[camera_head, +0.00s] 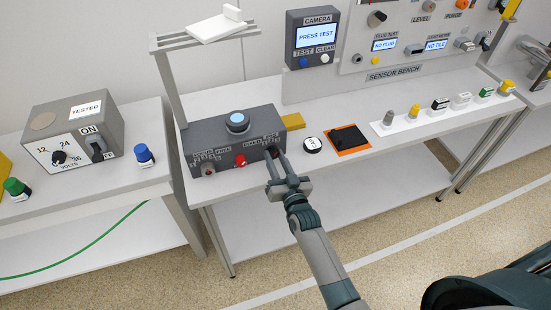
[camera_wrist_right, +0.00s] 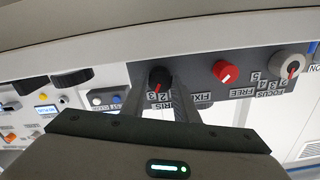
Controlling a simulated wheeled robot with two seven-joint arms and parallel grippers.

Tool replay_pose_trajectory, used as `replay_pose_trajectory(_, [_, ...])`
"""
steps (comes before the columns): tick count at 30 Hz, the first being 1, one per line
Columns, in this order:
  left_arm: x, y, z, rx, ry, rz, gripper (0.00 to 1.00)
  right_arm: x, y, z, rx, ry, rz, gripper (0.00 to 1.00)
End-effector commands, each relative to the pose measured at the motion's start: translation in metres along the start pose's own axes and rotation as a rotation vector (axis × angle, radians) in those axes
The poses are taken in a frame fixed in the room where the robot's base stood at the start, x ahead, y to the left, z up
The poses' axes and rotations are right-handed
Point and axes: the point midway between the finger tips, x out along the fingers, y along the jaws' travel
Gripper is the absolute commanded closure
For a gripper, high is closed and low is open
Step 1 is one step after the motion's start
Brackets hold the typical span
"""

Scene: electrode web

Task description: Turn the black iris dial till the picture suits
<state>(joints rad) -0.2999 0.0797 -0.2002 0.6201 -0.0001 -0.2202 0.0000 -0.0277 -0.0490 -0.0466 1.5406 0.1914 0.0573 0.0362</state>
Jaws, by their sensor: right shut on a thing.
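The black iris dial (camera_head: 271,151) is at the right end of the front of the grey camera box (camera_head: 208,148). In the wrist view the dial (camera_wrist_right: 158,77) appears upside down, with the label IRIS and numbers by it. My right gripper (camera_head: 276,158) is shut on the dial, one finger on each side. The fingers (camera_wrist_right: 163,88) partly hide the dial, and I cannot read its setting surely. The camera screen (camera_head: 316,36) shows PRESS TEST, with a blue TEST button (camera_head: 303,62) and a white CLEAR button (camera_head: 325,59) below. My left gripper is out of view.
A red knob (camera_head: 240,160) and the grey focus knob (camera_wrist_right: 290,66) share the box front. A white round piece (camera_head: 312,145) and a black square on an orange mat (camera_head: 348,140) lie to the right.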

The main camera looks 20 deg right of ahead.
Motion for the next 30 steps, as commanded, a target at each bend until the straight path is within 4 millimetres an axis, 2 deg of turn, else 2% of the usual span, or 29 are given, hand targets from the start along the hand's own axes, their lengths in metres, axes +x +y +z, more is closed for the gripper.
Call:
replay_pose_trajectory(4, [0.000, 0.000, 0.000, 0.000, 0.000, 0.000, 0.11, 0.000, 0.000, 0.000, 0.002, 0.000, 0.000, 0.95])
replay_pose_trajectory(5, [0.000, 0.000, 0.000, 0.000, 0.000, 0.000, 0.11, 0.000, 0.000, 0.000, 0.002, 0.000, 0.000, 0.71])
replay_pose_trajectory(7, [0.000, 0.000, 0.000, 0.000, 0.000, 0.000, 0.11, 0.000, 0.000, 0.000, 0.002, 0.000, 0.000, 0.54])
replay_pose_trajectory(20, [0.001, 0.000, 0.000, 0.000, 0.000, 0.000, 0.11, -0.003, 0.000, 0.001, 0.000, -0.001, 0.000, 0.54])
replay_pose_trajectory(26, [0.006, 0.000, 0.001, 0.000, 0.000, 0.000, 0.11, -0.019, 0.001, 0.002, 0.000, 0.000, 0.000, 0.54])
replay_pose_trajectory(30, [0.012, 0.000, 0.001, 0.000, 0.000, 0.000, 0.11, -0.039, 0.001, 0.003, 0.000, -0.001, 0.001, 0.54])
